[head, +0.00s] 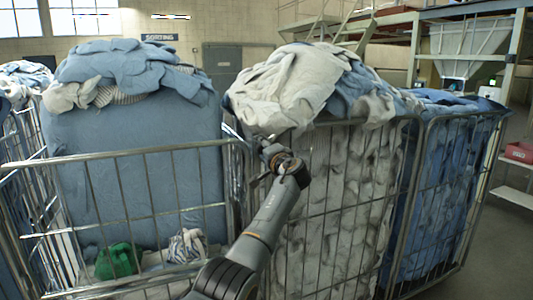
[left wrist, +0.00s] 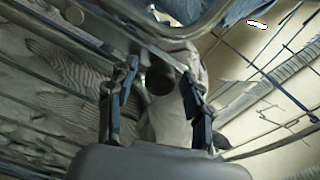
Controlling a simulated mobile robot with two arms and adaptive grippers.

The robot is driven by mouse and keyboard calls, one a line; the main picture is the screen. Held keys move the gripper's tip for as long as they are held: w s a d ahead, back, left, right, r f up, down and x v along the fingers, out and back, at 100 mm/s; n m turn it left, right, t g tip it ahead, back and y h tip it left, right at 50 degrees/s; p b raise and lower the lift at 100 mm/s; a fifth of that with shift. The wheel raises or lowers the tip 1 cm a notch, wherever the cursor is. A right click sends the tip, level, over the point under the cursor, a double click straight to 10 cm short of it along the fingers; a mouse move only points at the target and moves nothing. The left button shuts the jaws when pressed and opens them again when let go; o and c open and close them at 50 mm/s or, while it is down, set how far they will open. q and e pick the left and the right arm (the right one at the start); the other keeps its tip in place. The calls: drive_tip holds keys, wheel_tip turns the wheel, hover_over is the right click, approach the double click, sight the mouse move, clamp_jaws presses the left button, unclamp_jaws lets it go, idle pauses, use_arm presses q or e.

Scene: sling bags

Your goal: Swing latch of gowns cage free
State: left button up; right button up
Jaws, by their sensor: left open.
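My left gripper (head: 268,152) is open at the upper corner where the left cage (head: 150,151) and the middle cage (head: 345,200) meet. In the left wrist view its two fingers (left wrist: 158,74) stand apart, with a metal bar crossing just beyond the tips and a dark round spot between them. I cannot tell whether the fingers touch the bar. A latch is not clearly made out; the gripper and wrist cover part of that corner. No label shows which cage is the gowns cage. My right gripper is out of view.
The left cage holds a big blue bundle and a green cloth (head: 118,260). White and blue cloth (head: 290,85) is heaped over the middle cage's top. A cage with blue cloth (head: 440,190) stands to its right. Open floor (head: 500,250) shows at far right.

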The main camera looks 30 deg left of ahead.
use_arm(q)
drive_tip(key=v, duration=1.1)
drive_tip(key=shift+s+d, duration=0.3)
